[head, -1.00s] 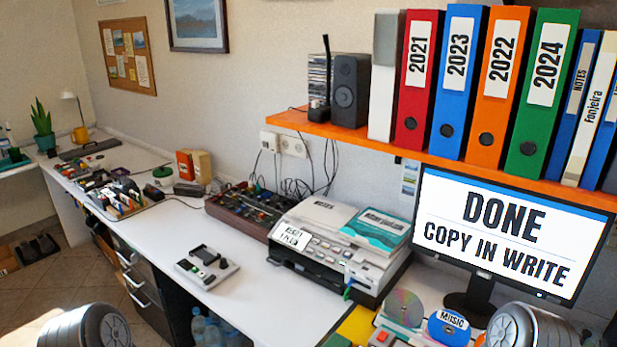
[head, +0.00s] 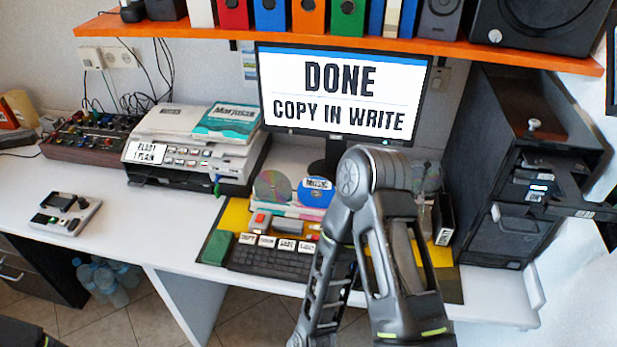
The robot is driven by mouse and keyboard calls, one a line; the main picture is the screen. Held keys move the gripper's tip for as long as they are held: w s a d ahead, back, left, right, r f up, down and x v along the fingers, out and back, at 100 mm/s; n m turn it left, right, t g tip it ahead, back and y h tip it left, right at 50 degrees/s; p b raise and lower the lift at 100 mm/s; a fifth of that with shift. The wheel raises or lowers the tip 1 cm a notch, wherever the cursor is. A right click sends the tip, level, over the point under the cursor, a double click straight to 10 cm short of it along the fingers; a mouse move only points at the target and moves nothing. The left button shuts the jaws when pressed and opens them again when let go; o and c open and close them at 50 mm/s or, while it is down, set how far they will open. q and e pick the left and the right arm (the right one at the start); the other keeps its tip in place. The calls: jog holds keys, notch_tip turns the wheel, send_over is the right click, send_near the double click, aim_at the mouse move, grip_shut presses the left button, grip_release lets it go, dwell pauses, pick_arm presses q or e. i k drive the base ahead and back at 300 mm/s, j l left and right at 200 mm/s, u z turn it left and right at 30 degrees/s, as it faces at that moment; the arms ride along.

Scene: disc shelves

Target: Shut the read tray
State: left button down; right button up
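The dark disc tower (head: 500,140) stands at the right end of the desk, turned at an angle. Its front has drive slots, with a small lit label (head: 538,188). A dark flat piece (head: 575,208) with a small pale label juts out to the right from the drive area; it looks like an extended tray, but I cannot read which drive it belongs to. The monitor (head: 340,92) reads "DONE" and "COPY IN WRITE". One of my arms rises bent in front of the desk, left of the tower.
An orange shelf (head: 200,25) with binders and a speaker runs above. A keyboard (head: 290,258), several discs and boxes lie below the monitor. A printer-like machine (head: 185,150) and small console (head: 66,212) stand left.

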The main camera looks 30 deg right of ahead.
aim_at(573, 204)
jog(key=z, duration=2.55)
